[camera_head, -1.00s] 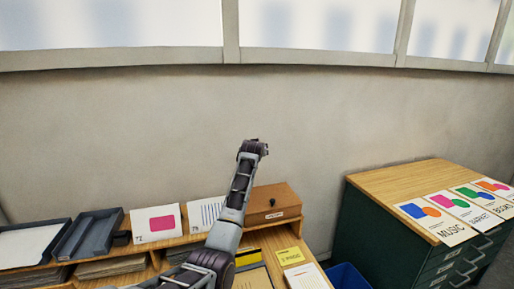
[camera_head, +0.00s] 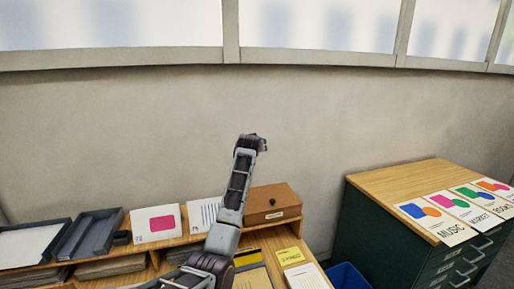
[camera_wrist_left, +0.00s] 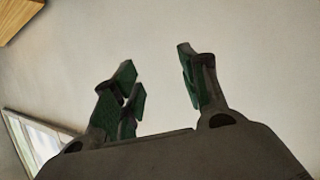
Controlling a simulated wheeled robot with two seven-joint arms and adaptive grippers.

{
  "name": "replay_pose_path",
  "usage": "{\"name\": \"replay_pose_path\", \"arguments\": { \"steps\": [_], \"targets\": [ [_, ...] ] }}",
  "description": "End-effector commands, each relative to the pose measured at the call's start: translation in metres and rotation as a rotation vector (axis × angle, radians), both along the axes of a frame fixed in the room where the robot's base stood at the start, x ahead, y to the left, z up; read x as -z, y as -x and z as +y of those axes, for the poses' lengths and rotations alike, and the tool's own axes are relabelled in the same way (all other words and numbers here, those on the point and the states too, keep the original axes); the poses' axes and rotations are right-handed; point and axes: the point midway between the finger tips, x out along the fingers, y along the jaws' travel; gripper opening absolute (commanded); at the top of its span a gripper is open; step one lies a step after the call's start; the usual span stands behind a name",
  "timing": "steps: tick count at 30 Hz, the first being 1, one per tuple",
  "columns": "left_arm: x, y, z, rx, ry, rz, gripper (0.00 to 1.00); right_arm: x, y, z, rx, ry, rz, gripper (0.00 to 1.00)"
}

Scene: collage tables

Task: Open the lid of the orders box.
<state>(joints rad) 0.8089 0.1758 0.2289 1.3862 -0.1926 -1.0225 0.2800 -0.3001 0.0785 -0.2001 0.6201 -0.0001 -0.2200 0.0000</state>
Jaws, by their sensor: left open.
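The orders box is a brown wooden box (camera_head: 282,203) with a small dark knob and a pale label on its front. It stands on the right end of the wooden shelf unit, and its lid looks shut. My left arm crosses in front of its left side. My left gripper (camera_head: 251,142) is raised above and behind the box, against the wall, apart from it. In the left wrist view the gripper (camera_wrist_left: 157,62) is open, with nothing between its green-padded fingers. My right gripper is not in view.
Dark trays (camera_head: 90,235) and a pink-printed card (camera_head: 156,223) sit left of the box. Yellow and white papers (camera_head: 290,256) lie before it. A green cabinet (camera_head: 385,235) with posters stands right, beside a blue bin (camera_head: 348,277).

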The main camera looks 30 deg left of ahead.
Motion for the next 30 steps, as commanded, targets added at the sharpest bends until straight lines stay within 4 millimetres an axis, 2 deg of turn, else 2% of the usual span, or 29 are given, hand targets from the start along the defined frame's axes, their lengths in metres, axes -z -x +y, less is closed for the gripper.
{"name": "replay_pose_path", "arguments": {
  "steps": [19,30],
  "targets": [
    [-0.001,0.003,-0.001,0.000,0.000,0.000,0.43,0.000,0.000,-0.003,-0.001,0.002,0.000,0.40],
    [-0.009,0.021,-0.010,0.000,0.000,-0.001,0.43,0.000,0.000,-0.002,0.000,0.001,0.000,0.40]
  ]
}}
